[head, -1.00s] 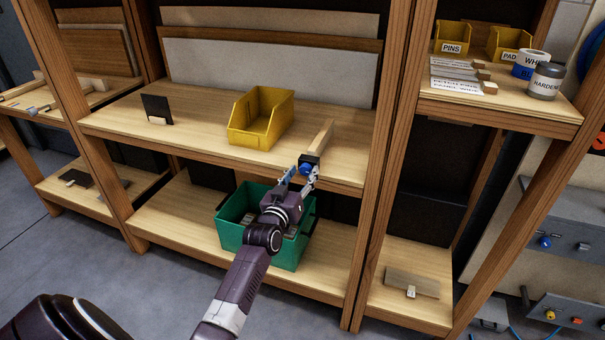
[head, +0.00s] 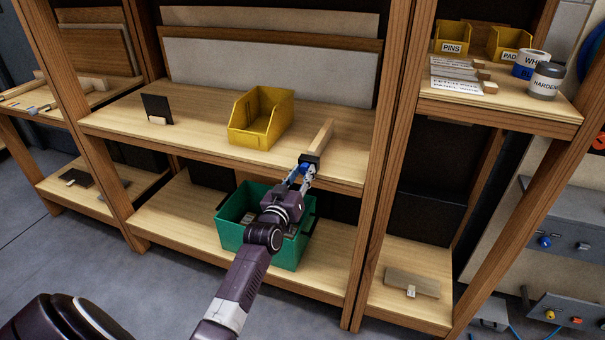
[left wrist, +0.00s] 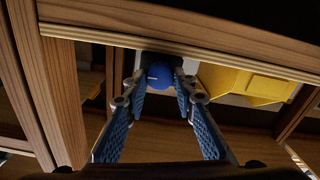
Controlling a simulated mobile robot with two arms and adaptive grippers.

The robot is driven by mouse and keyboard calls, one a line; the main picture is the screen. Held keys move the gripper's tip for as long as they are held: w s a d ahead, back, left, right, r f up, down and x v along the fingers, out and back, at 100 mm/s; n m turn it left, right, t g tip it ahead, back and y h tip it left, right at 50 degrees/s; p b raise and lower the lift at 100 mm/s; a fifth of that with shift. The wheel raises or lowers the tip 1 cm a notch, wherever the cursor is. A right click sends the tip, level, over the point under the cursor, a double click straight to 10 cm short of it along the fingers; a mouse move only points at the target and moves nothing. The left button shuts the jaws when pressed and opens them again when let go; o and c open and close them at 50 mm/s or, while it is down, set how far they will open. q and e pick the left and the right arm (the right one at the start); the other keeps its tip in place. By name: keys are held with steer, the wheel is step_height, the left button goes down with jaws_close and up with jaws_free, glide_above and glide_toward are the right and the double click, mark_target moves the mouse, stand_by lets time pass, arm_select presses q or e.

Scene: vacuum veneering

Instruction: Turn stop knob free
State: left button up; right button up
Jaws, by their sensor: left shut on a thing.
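The stop knob is a blue round knob (left wrist: 160,75) with a white mark, on the front of a dark block at the shelf's front edge. A wooden bar (head: 321,135) runs back from that dark block (head: 310,160) on the shelf. My left gripper (head: 302,174) is shut on the knob from the front; in the left wrist view its blue-padded fingers (left wrist: 162,82) sit on either side of the knob. In the head view the fingers mostly hide the knob. My right gripper is not in view.
A yellow bin (head: 255,125) stands on the same shelf, left of the bar. A green crate (head: 232,238) stands on the lower shelf beneath my left arm. A wooden upright (head: 385,130) rises to the right. A small dark panel (head: 156,108) stands at left.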

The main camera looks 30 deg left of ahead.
arm_select(q)
steer(key=n, duration=0.4)
steer(key=shift+p, duration=0.4)
steer(key=n, duration=0.4)
steer(key=shift+a+f+n, duration=0.1)
steer(key=shift+n, duration=0.3)
steer(key=n, duration=0.4)
steer(key=shift+f+n, duration=0.1)
steer(key=shift+n, duration=2.4)
steer(key=o, duration=1.2)
steer(key=shift+c, duration=0.2)
